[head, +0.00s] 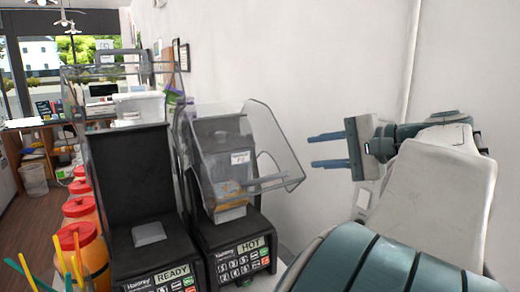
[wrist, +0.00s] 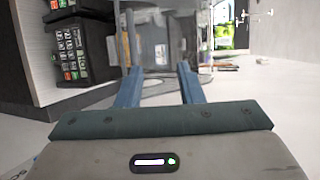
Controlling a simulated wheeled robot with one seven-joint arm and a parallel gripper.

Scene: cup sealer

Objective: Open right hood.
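Two dark cup sealers stand side by side in the head view. The right sealer (head: 232,245) reads HOT; its clear right hood (head: 275,145) hangs over the front of the machine, its curved side panel towards me. The left sealer (head: 140,180) reads READY, and its clear hood (head: 80,77) is raised. My gripper (head: 310,151) is open and empty, its two blue fingers pointing left, just right of the right hood. In the wrist view the fingers (wrist: 159,68) are spread in front of the sealer, with nothing visible gripped. I cannot tell whether they touch the clear hood.
Orange containers with red lids (head: 78,207) stand left of the sealers. A white wall (head: 330,70) runs behind the right sealer and my arm. Keypads (wrist: 70,52) show at left in the wrist view. There is free room between my gripper and the wall's upper part.

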